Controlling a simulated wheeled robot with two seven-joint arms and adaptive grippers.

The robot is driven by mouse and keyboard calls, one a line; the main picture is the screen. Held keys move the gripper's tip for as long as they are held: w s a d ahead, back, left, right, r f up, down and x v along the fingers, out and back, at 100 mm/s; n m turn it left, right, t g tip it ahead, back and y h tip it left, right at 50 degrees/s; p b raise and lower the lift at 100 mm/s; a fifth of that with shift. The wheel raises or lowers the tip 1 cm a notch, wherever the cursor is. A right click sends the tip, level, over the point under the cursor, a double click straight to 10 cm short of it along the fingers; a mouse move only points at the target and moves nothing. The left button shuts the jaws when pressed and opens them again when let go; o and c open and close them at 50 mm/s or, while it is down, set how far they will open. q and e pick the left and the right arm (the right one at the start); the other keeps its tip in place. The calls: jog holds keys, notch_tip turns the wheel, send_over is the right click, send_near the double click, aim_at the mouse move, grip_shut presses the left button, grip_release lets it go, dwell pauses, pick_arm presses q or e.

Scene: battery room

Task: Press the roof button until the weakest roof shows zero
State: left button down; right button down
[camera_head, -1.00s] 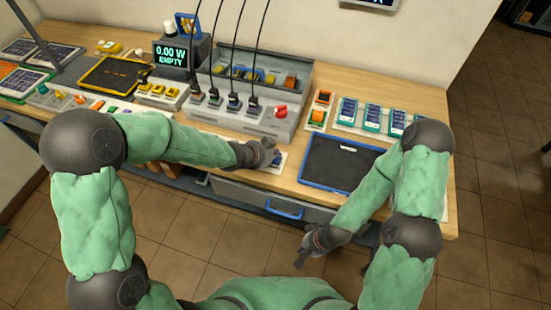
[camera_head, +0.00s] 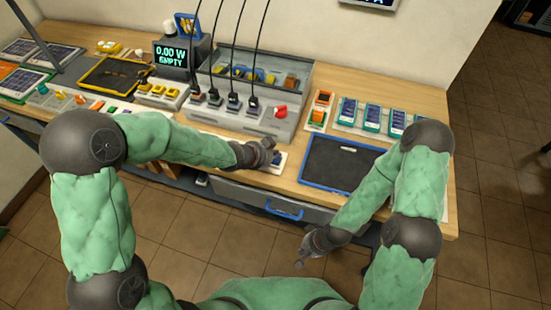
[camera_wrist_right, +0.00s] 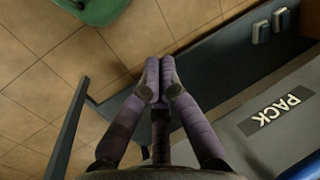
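A small blue button-like piece (camera_head: 277,158) sits on a pale plate at the front edge of the bench. My left gripper (camera_head: 268,150) is right at it and hides part of it; I cannot tell whether they touch, or whether the fingers are open or shut. A dark display (camera_head: 171,56) at the back reads "0.00 W EMPTY" in green. My right gripper (camera_head: 302,255) hangs empty in front of the bench, below its top. In the right wrist view its fingers (camera_wrist_right: 160,82) are drawn together at the tips. No roof labels are readable.
A grey console (camera_head: 240,118) with several black plugs and a red knob stands behind my left gripper. A blue-edged dark tray (camera_head: 338,165) lies to the right. Several small panel cards (camera_head: 372,117) stand behind it. A drawer with a blue handle (camera_head: 284,210) is below the bench top.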

aim_at(274, 161)
pick_arm(q)
jog(key=shift+f+b, duration=0.4)
jog(key=shift+f, duration=0.05)
jog(key=shift+f+b, duration=0.3)
jog(key=shift+f, duration=0.05)
dwell(0.5)
jog(key=shift+r, duration=0.2)
jog(key=shift+r+p, duration=0.6)
jog(key=shift+p, duration=0.05)
notch_tip(274, 161, up, 5)
jog(key=p, duration=0.4)
jog(key=shift+p, duration=0.3)
dwell(0.3)
dwell(0.6)
